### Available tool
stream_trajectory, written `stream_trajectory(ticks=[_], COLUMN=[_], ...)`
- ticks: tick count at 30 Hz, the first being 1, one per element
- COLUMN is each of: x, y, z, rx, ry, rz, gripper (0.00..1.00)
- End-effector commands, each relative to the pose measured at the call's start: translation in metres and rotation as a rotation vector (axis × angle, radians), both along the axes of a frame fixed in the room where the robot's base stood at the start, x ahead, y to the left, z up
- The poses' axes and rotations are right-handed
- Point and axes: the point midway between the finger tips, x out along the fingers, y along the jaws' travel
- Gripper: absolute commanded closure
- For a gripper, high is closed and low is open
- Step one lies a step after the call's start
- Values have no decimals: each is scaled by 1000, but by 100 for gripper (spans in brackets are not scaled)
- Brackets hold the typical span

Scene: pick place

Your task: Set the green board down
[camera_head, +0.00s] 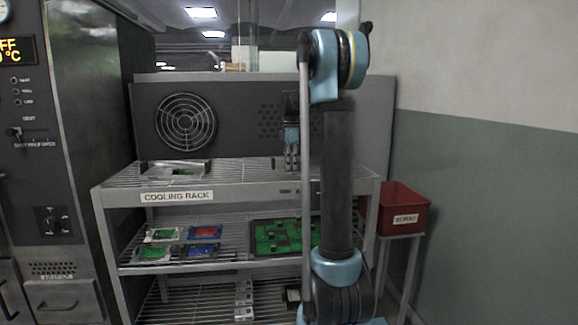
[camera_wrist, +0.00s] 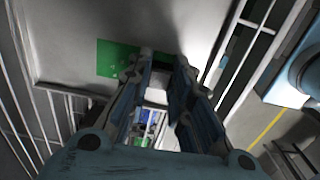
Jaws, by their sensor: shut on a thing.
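My gripper (camera_head: 291,164) hangs over the top shelf of the cooling rack (camera_head: 240,176), pointing down. In the wrist view my gripper (camera_wrist: 162,62) has its fingers close together, and a green board (camera_wrist: 115,58) shows at the tips, sticking out to the left over a pale grey surface. The grip itself is partly hidden by the fingers, and no board shows clearly at the gripper in the head view. A shallow light tray (camera_head: 150,176) with a green piece in it stands left of my gripper on the same shelf.
On the middle shelf lie small boards in pale frames, among them a red-and-blue one (camera_head: 205,233), and a large green panel (camera_head: 270,238). A red scrap bin (camera_head: 405,212) stands at right, an oven (camera_head: 60,150) at left. The top shelf's middle looks clear.

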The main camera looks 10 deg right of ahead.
Motion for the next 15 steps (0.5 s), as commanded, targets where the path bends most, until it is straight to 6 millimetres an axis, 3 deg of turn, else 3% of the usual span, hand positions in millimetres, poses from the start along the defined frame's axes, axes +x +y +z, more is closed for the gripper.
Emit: stream_trajectory(ticks=[6,7,9,15], x=[0,0,0,0], y=[0,0,0,0], z=[-1,-1,-1,-1], rx=[0,0,0,0], ry=[0,0,0,0], rz=[0,1,1,1], gripper=[99,76,60,60])
